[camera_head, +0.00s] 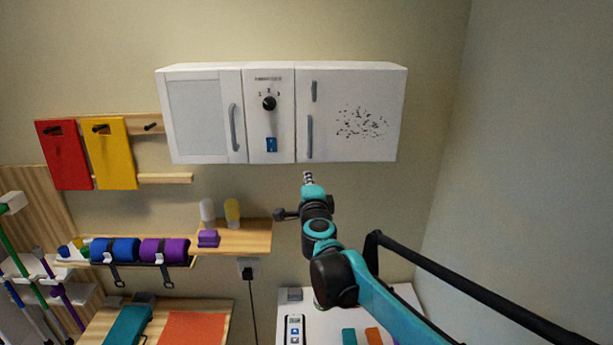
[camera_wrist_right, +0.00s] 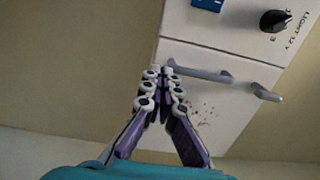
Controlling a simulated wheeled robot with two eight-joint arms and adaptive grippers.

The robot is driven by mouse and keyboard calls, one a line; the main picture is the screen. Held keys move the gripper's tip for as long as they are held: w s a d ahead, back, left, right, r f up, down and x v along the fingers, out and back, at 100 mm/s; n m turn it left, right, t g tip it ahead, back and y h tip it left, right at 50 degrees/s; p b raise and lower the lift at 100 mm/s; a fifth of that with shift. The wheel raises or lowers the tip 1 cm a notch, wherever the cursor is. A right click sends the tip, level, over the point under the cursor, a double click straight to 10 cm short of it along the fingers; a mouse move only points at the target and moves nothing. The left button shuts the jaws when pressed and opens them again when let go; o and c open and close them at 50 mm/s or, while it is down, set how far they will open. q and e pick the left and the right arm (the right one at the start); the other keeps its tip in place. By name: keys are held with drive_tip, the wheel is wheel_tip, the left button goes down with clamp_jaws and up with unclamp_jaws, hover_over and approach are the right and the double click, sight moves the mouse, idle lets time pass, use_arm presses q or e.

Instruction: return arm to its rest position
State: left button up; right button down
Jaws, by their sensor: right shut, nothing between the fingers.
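My right arm comes in from the lower right in the head view, teal and dark grey. Its gripper (camera_head: 308,178) points up, just below the lower edge of the white wall cabinet (camera_head: 375,88) in the picture. In the wrist view the right gripper (camera_wrist_right: 163,72) has its fingertips together with nothing between them. The cabinet (camera_wrist_right: 232,115) lies behind the tips there, with a grey handle (camera_wrist_right: 198,74) close to them in the picture. I cannot tell the gap in depth. My left gripper is in neither view.
The cabinet's middle panel has a black knob (camera_head: 269,103) and a blue switch (camera_head: 271,145). A wooden shelf (camera_head: 250,238) with bottles is left of the arm. A black rail (camera_head: 450,275) runs at the right. A white surface (camera_head: 405,298) lies below. The right wall is bare.

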drive_tip(key=s+d+f+n+g+y+b, duration=0.2)
drive_tip(key=s+f+n+g+y+b, duration=0.25)
drive_tip(key=s+f+n+b, duration=1.3)
use_arm(q)
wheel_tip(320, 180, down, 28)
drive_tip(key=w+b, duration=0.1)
drive_tip(key=b, duration=0.9)
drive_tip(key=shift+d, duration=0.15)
use_arm(e)
drive_tip(key=s+d+f+g+h, duration=0.1)
drive_tip(key=s+d+f, duration=0.3)
drive_tip(key=f, duration=0.8)
drive_tip(key=s+d+f+g+h, duration=0.2)
drive_tip(key=s+d+f, duration=0.3)
drive_tip(key=s+f, duration=0.4)
drive_tip(key=s+d+f+g+h, duration=0.2)
drive_tip(key=s+f, duration=0.5)
drive_tip(key=f, duration=0.8)
drive_tip(key=shift+d+g, duration=0.75)
drive_tip(key=shift+d, duration=0.45)
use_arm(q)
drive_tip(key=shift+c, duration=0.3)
use_arm(e)
drive_tip(key=shift+f+h, duration=0.1)
drive_tip(key=shift+h, duration=0.15)
